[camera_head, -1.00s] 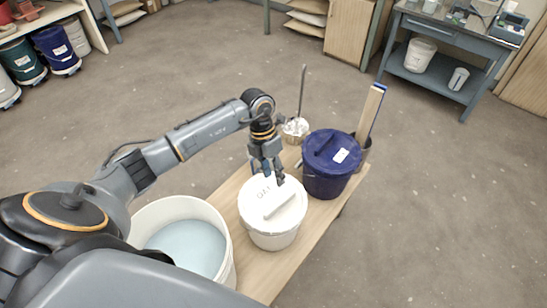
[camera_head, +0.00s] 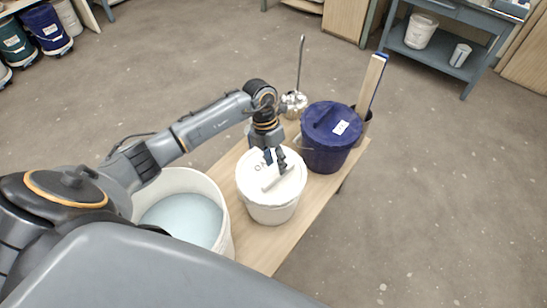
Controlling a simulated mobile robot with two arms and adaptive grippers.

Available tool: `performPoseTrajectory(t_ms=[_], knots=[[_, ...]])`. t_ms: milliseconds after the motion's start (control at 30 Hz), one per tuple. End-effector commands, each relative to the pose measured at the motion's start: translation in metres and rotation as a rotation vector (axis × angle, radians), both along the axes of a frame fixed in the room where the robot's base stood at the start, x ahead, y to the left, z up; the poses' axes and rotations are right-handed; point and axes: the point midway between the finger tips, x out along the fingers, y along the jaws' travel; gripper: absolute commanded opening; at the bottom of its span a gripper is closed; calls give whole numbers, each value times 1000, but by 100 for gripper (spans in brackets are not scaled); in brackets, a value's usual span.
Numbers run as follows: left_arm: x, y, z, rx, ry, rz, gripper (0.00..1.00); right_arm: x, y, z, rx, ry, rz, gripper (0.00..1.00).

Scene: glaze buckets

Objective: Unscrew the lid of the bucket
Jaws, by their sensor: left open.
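A white bucket (camera_head: 271,212) with a white lid (camera_head: 257,184) stands upright on the wooden bench, and the lid is on it. The lid has a raised bar across its top and dark lettering. My left gripper (camera_head: 275,166) is open, pointing down over the lid, with its fingers at the raised bar. I cannot tell whether the fingers touch the bar. A dark blue bucket (camera_head: 325,158) with a lid and a white label stands behind and to the right. My right gripper is not in view.
An open white tub (camera_head: 223,243) of pale blue liquid stands left of the white bucket. The bench (camera_head: 262,251) is narrow; open floor lies to the right.

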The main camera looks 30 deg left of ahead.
Motion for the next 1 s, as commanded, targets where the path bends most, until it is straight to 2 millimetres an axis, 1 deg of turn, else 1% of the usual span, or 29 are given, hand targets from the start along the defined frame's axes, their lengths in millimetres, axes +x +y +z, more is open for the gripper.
performPoseTrajectory(t_ms=[33,200,500,700,967,1000], knots=[[0,-1,-7,0,0,0,42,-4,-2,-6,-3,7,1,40],[-2,-4,-20,0,1,0,42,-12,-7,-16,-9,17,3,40],[-3,-10,-42,0,1,0,42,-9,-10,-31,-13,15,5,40],[-4,-12,-50,0,2,0,42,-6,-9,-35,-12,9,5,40],[-6,-14,-52,-3,8,-3,42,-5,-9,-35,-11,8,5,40],[-6,-14,-52,-3,8,-3,46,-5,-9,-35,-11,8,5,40]])
